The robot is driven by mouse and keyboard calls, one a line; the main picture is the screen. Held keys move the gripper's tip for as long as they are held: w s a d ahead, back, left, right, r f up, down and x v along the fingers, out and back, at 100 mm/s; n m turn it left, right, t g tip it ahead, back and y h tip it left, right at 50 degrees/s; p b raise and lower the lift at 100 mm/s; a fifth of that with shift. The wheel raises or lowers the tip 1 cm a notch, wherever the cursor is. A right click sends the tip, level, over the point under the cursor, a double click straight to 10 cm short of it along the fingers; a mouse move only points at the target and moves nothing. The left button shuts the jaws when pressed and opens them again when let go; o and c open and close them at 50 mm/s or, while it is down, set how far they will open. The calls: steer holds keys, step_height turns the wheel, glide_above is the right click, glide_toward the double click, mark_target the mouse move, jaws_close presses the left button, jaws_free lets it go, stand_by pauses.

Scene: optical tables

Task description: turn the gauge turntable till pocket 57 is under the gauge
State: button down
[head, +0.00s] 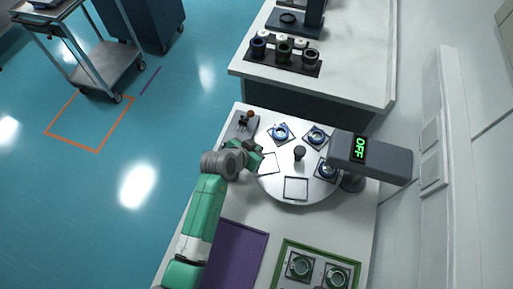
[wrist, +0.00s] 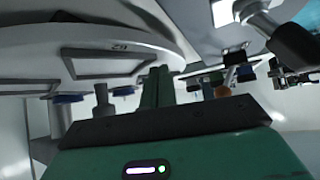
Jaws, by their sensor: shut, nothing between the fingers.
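The gauge turntable (head: 283,192) is a round white disc with a dark centre knob (head: 299,153). Blue-ringed parts (head: 280,132) sit in several pockets. Two square pockets, one at the left (head: 267,163) and one at the front (head: 295,188), look empty. The gauge (head: 385,162) overhangs the disc's right side and its green display (head: 360,148) reads OFF. A blue-ringed part (head: 326,169) shows beside the gauge head. My gripper (head: 257,150) is shut and empty at the disc's left rim. In the wrist view its fingers (wrist: 158,88) overlap the turntable edge (wrist: 165,30); contact is unclear.
A grey plate with a small orange-knobbed device (head: 250,113) stands just behind my gripper. A purple mat (head: 235,255) and a green-edged tray (head: 318,255) with round parts lie in front. Another bench (head: 350,80) holds a dark rack (head: 283,62) at the back.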

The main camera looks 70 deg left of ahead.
steer(key=w+a, duration=0.1)
steer(key=w+a+b, duration=0.1)
steer(key=a, duration=0.1)
steer(key=shift+a, duration=0.15)
steer(key=s, duration=0.1)
steer(key=s+d+p, duration=0.1)
steer(key=s+p, duration=0.1)
steer(key=s, duration=0.1)
steer(key=shift+d+r, duration=0.3)
steer(key=shift+d, duration=0.1)
steer(key=s+a+v, duration=0.1)
steer(key=v, duration=0.8)
steer(key=shift+s+a+p, duration=0.2)
steer(key=shift+a+p, duration=0.15)
steer(key=shift+p, duration=0.1)
